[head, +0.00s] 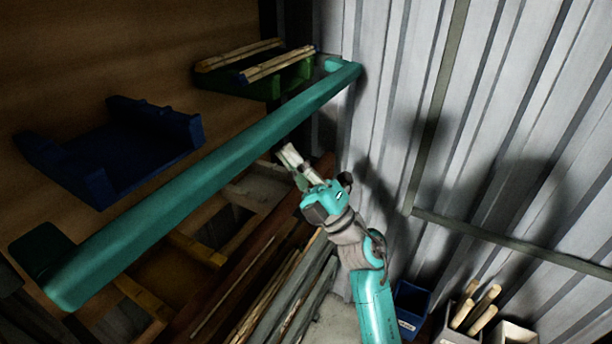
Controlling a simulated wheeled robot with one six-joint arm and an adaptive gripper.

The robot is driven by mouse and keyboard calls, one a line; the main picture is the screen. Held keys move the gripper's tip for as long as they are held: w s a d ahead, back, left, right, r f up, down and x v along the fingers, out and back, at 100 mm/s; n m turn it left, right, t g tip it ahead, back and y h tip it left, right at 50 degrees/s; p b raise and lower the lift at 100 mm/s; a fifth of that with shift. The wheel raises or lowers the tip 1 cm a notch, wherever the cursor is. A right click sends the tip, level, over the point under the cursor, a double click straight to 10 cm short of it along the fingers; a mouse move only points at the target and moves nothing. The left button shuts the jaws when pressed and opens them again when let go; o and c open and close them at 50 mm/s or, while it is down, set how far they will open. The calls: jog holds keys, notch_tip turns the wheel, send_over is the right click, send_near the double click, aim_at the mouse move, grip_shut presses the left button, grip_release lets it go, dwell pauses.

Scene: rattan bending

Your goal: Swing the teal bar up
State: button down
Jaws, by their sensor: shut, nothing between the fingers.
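The teal bar (205,182) runs diagonally across the head view, from the lower left to the upper right. It stands out in front of the wooden panel, with an end piece bent back at each end. My gripper (283,150) is shut and empty. Its fingertips are just below and to the right of the bar, close to its right half. I cannot tell whether they touch it.
A blue bin (120,150) and a green bin (265,75) with wooden sticks lie behind the bar. Long rods (265,290) lie below. A corrugated metal wall (510,110) rises on the right. A small blue bin (411,305) and a grey box with wooden pegs (475,310) stand at the lower right.

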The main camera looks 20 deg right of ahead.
aim_at(286, 134)
jog(key=shift+w+a+r, duration=0.3)
jog(key=shift+r, duration=0.1)
jog(key=shift+r, duration=0.15)
jog(key=shift+w+a+r, duration=0.2)
jog(key=shift+w+r, duration=0.05)
jog(key=shift+r, duration=0.4)
jog(key=shift+w+a+r, duration=0.15)
jog(key=shift+w+r, duration=0.05)
jog(key=shift+r, duration=0.5)
jog(key=shift+s+d+r, duration=0.1)
jog(key=shift+s+r, duration=0.1)
jog(key=shift+r, duration=0.2)
jog(key=shift+s+d+r, duration=0.1)
jog(key=shift+s+r, duration=0.05)
jog(key=shift+r, duration=0.25)
